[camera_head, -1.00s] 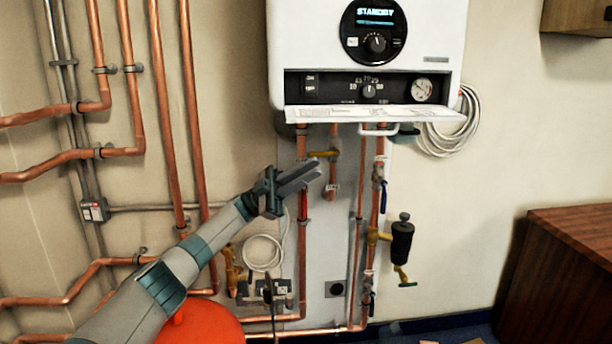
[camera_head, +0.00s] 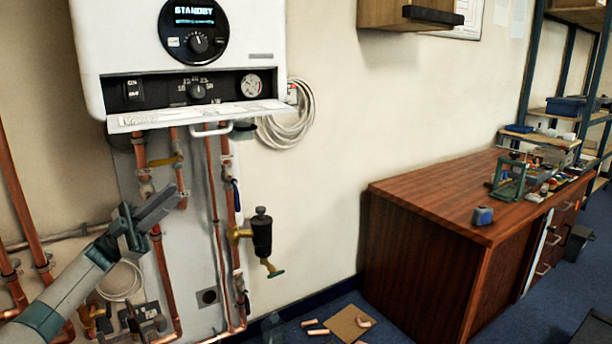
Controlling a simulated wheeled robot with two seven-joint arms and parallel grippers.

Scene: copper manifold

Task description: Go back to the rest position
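My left gripper (camera_head: 158,207) comes in from the lower left in the head view. It is in front of the copper pipes below the white boiler (camera_head: 100,60). Its fingers point up and to the right, just below the yellow valve handle (camera_head: 165,162). Nothing shows between the fingers, but from this angle I cannot tell whether they are apart or closed. My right gripper is not in view. The boiler's round display reads STANDBY, and its lower flap hangs open.
A wooden cabinet (camera_head: 425,240) with small tools on top stands at the right. A black-bodied brass fitting (camera_head: 262,235) juts from the pipes. A coiled white cable (camera_head: 290,120) hangs beside the boiler. Copper offcuts and cardboard (camera_head: 350,322) lie on the floor.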

